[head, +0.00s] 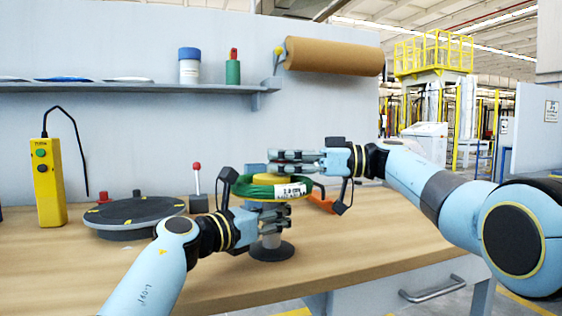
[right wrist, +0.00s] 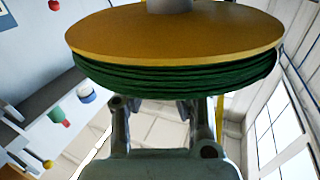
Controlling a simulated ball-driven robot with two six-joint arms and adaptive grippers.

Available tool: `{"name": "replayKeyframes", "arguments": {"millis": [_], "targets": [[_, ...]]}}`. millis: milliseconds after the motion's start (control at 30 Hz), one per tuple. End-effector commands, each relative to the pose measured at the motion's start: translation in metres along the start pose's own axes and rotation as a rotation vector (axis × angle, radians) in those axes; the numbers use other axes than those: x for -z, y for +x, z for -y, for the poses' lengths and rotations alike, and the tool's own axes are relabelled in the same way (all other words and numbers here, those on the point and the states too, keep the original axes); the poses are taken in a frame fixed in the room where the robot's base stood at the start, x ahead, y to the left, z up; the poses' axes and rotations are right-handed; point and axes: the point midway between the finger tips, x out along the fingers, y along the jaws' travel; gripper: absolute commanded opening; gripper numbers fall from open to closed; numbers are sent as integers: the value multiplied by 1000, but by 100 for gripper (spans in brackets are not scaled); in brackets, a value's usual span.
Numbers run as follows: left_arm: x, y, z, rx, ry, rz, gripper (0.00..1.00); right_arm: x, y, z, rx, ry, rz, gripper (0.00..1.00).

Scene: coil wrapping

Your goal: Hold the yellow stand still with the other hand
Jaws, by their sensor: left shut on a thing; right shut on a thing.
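The yellow stand (head: 268,179) stands on the bench, with a round dark foot (head: 271,251) and a grey post. A green coil (head: 252,191) with a white label sits around it. My left gripper (head: 277,220) is shut on the post below the coil. My right gripper (head: 284,161) is shut just above the coil, apparently on the stand's top; its fingertips hide the contact. In the right wrist view the stand's yellow disc (right wrist: 170,38) and the green coil (right wrist: 180,80) fill the top and cover the tips of my right gripper (right wrist: 163,112).
A dark round turntable (head: 140,214) and a yellow button box (head: 48,182) are on the left. An orange object (head: 322,201) lies behind the stand. A shelf (head: 120,88) and a brown paper roll (head: 334,57) are on the wall. The bench's right front is clear.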

Motion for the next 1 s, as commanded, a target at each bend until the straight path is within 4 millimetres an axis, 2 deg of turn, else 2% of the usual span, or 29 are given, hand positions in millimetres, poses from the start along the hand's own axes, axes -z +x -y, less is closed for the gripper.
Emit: {"name": "replayKeyframes", "arguments": {"millis": [33, 67, 267, 533, 667, 1000], "targets": [[1, -1, -2, -4, 1, 0, 0, -3, -4, -2, -9, 2, 7, 0], [0, -1, -2, -4, 1, 0, 0, -3, -4, -2, -9, 2, 7, 21], [0, -1, -1, -2, 1, -1, 0, -2, -2, -1, -6, 2, 4, 47], [1, 0, 0, -1, 0, -1, 0, -1, -2, -1, -3, 1, 2, 48], [1, 0, 0, 0, 0, -1, 0, -1, -12, -1, -4, 1, 3, 48], [1, 0, 0, 0, -1, -2, 0, -2, -84, -1, -6, 1, 4, 48]]}}
